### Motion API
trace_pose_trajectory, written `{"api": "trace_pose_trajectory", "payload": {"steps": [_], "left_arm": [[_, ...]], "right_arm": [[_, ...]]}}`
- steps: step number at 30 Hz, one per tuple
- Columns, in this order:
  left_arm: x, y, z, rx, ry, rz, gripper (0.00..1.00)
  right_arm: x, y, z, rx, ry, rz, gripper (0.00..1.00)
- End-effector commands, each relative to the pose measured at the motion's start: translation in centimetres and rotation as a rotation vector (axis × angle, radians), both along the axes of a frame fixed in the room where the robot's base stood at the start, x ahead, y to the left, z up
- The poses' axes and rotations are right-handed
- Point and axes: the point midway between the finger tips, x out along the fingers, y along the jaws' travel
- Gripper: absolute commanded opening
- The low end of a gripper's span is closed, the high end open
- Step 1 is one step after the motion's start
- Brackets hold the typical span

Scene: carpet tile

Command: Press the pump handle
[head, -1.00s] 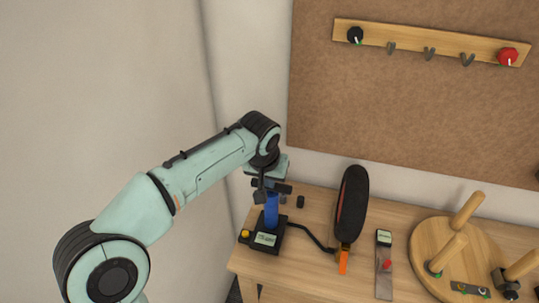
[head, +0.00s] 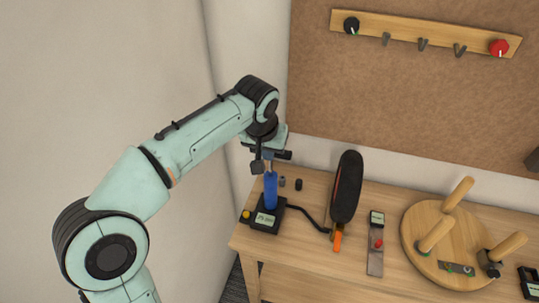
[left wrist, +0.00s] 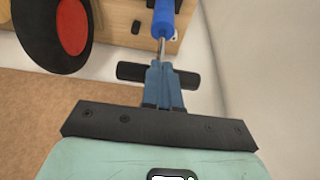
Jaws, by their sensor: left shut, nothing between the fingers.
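The pump stands on the left end of the table, with a blue cylinder (head: 270,190) on a black base (head: 267,218). Its black crossbar handle (left wrist: 130,71) shows on both sides of my fingers in the left wrist view. A thin metal rod (left wrist: 164,50) runs from the handle to the blue cylinder. My left gripper (left wrist: 165,68) is shut with nothing between its fingers. It is over the middle of the handle from above; whether it touches I cannot tell. In the head view the wrist hides part of the handle. My right gripper is not in view.
A yellow knob (head: 246,215) sits beside the base. A black hose (head: 308,215) leads to an upright black wheel (head: 346,187). A hook rail (head: 425,31) hangs above.

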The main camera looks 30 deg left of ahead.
Motion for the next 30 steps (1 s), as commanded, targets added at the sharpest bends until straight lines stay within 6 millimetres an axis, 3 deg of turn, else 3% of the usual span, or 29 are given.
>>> {"api": "trace_pose_trajectory", "payload": {"steps": [4,10,30], "left_arm": [[-1.1,-0.2,3.0,0.000,-0.002,0.001,0.00],[-2.0,-0.5,5.5,0.000,-0.002,0.000,0.00],[-2.3,-0.5,6.0,0.001,0.000,0.000,0.00]], "right_arm": [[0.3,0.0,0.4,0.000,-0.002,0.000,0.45],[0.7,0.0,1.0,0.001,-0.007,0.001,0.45],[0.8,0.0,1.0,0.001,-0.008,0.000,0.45]]}}
